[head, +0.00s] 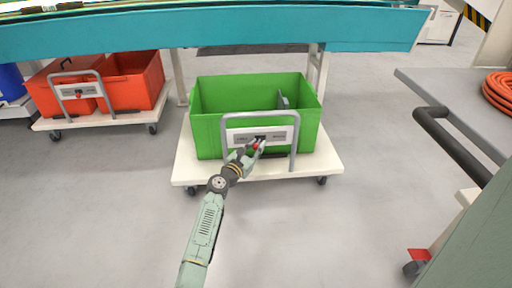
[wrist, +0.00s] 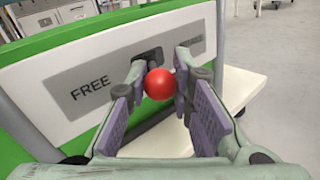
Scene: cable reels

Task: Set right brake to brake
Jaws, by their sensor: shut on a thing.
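The brake lever's red knob (wrist: 158,85) sits between my gripper's fingers (wrist: 160,70) in the wrist view, and the fingers are closed on it. The dark lever stem (wrist: 148,60) comes out of a grey label panel (wrist: 60,90) with FREE printed left of the lever. A label on the right is partly hidden by a finger. In the head view my gripper (head: 253,149) is at the white brake plate (head: 235,137) on the handle of the cart (head: 310,165) with a green crate (head: 207,134). I cannot tell the lever's exact setting.
Another cart (head: 110,121) with red crates (head: 143,80) and its own red-knobbed plate stands at the left. A teal conveyor (head: 220,30) runs behind. A grey table with an orange cable coil (head: 498,90) is at the right. The floor in front is clear.

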